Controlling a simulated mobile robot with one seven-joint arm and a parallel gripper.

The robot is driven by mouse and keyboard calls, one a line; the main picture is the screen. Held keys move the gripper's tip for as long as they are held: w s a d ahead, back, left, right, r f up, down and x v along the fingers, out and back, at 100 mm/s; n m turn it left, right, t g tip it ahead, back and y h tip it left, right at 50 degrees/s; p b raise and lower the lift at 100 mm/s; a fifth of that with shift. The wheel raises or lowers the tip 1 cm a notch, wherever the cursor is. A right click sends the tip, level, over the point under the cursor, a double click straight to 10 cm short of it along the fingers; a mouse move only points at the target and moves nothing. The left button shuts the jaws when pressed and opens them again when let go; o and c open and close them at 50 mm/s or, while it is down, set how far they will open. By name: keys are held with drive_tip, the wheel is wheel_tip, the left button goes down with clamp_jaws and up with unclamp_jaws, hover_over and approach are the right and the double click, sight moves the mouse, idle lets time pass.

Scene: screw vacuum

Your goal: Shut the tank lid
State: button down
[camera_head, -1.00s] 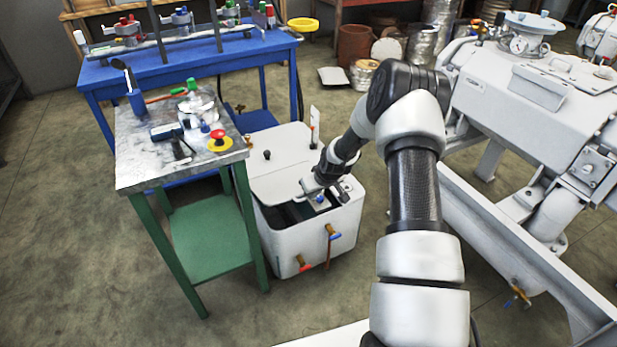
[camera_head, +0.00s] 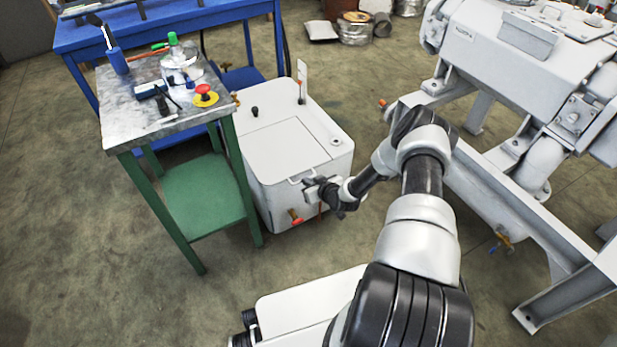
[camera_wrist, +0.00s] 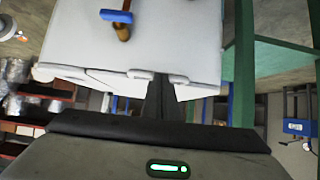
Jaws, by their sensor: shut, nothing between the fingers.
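The white tank (camera_head: 265,190) stands on the floor left of my arm. Its flat lid (camera_head: 287,147) lies over the opening and looks level with the top in the head view; no dark gap shows. A small lid handle (camera_head: 302,177) sits at the front edge. My gripper (camera_head: 312,187) is shut and empty, close to the handle at the tank's front. In the wrist view the tank (camera_wrist: 160,40) appears upside down, with the handle (camera_wrist: 157,75) just beyond my gripper (camera_wrist: 160,100). A thin seam shows along the lid's edge; I cannot tell whether the fingers touch the handle.
A green-legged table (camera_head: 205,190) with tools on its metal top stands close on the tank's left. A blue table (camera_head: 160,30) is behind it. A large grey machine (camera_head: 500,60) on a frame stands at the right.

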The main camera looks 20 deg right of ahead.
drive_tip(key=shift+s+f, duration=0.25)
drive_tip(key=shift+f, duration=0.9)
drive_tip(key=w+r+p+v, duration=0.1)
drive_tip(key=p+v, duration=0.4)
drive_tip(key=v, duration=1.3)
drive_tip(key=shift+r+p, duration=0.4)
drive_tip(key=shift+r, duration=0.05)
